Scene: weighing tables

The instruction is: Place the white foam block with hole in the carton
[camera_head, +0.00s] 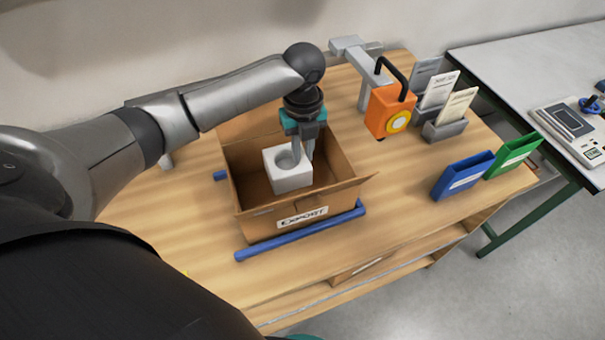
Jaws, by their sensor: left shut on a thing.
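The white foam block (289,180) is a pale cube with a round hole in its top. It is inside the open carton (255,226), a brown box with an EXPORT label on its front wall. My left gripper (303,153) points down into the carton and is shut on the block at its right side. The fingertips are partly hidden by the block. I cannot tell whether the block touches the carton floor. My right gripper is not in view.
Blue rails (300,231) lie by the carton on the wooden table (190,235). An orange device (389,110) with a black handle, a card holder (444,128), and blue (462,175) and green (512,155) bins stand to the right. A grey table (520,62) with a scale is farther right.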

